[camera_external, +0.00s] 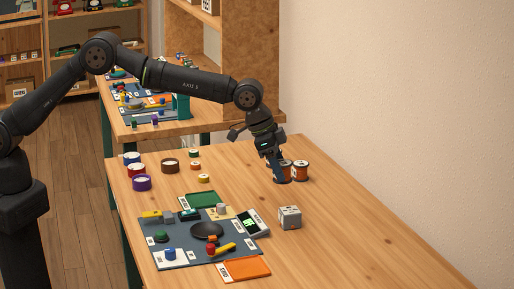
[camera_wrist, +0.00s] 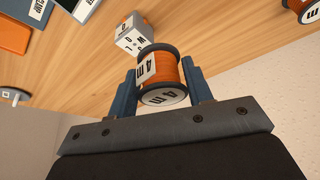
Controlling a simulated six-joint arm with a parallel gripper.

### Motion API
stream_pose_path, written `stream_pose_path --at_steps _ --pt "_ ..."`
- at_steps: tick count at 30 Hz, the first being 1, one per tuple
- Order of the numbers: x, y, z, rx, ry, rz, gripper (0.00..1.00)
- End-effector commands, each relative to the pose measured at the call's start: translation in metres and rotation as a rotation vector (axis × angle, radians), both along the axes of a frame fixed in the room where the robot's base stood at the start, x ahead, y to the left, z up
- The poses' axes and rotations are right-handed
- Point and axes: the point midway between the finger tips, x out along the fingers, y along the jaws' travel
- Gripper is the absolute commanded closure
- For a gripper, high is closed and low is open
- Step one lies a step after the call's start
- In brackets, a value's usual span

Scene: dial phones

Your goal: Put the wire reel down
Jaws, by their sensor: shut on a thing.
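The wire reel (camera_wrist: 168,75), wound with orange wire and with white "4 m" labels, sits between the two blue fingers of my gripper (camera_wrist: 160,92). In the external view my gripper (camera_external: 280,172) points down at the right side of the wooden table, shut on the reel (camera_external: 287,170), which is partly hidden by the fingers. The reel is at or just above the table top; I cannot tell whether it touches. A second, similar reel (camera_external: 301,171) stands just right of it and shows at the upper right of the wrist view (camera_wrist: 305,9).
A white and grey lettered cube (camera_external: 290,217) stands nearer the camera. A dark mat (camera_external: 180,257) with several small parts, a green tray (camera_external: 201,200) and an orange tray (camera_external: 246,269) lie front left. Several coloured rolls, including a purple one (camera_external: 142,183), stand at the back left. The table right of the cube is clear.

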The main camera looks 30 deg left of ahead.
Motion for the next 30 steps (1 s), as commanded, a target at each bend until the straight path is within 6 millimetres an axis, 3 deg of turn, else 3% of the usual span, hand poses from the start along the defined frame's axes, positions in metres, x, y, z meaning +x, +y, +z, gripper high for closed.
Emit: stream_pose_path --at_steps 5,9,13,18,21,26,30 --pt "0.062 0.057 0.004 0.004 -0.001 0.16 0.79" --pt "0.11 0.117 0.005 0.004 -0.002 0.311 0.79" --pt "0.145 0.175 0.005 0.003 -0.002 0.442 0.79" --pt "0.17 0.234 0.004 0.002 -0.001 0.568 0.79" --pt "0.178 0.255 0.004 -0.002 -0.001 0.613 0.79" --pt "0.188 0.272 -0.001 -0.002 0.0 0.645 0.79" --pt "0.212 0.283 -0.018 0.0 0.001 0.649 0.79"
